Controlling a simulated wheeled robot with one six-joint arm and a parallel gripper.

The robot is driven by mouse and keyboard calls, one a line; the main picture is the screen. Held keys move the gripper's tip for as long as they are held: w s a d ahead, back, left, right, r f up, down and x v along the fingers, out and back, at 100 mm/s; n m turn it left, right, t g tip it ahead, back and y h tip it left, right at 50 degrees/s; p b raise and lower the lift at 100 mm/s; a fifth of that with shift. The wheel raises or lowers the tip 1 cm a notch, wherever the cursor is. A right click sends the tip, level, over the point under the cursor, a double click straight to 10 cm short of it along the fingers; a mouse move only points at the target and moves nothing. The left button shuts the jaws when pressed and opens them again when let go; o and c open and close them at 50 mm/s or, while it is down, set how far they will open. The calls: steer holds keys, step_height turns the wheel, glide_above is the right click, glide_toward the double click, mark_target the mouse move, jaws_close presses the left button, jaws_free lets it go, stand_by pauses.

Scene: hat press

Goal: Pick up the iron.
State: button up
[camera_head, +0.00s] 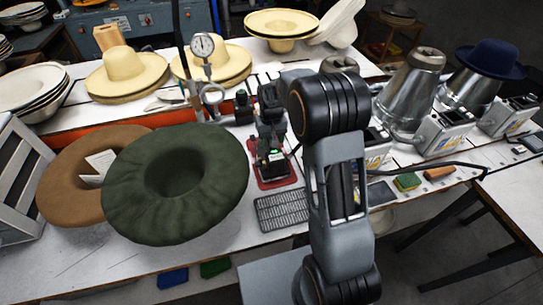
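A dark, iron-like thing (274,168) with a small green light stands on a red base near the middle of the white table. I take it to be the iron; its shape is partly hidden. My gripper (268,135) is dark and appears just above it, pointing down, behind my large arm joint. The dark parts merge, so I cannot tell whether the fingers touch the iron or whether they are open or shut.
A green hat (175,185) and a brown hat (75,178) lie left of the iron. A black grid plate (282,210) lies in front of it. A dial gauge (203,46) stands behind left. Metal hat forms (410,90) and a sponge (407,182) are at right.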

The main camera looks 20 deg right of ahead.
steer(key=shift+f, duration=0.95)
jaws_close()
steer(key=shift+w+r, duration=0.15)
steer(key=shift+r, duration=0.05)
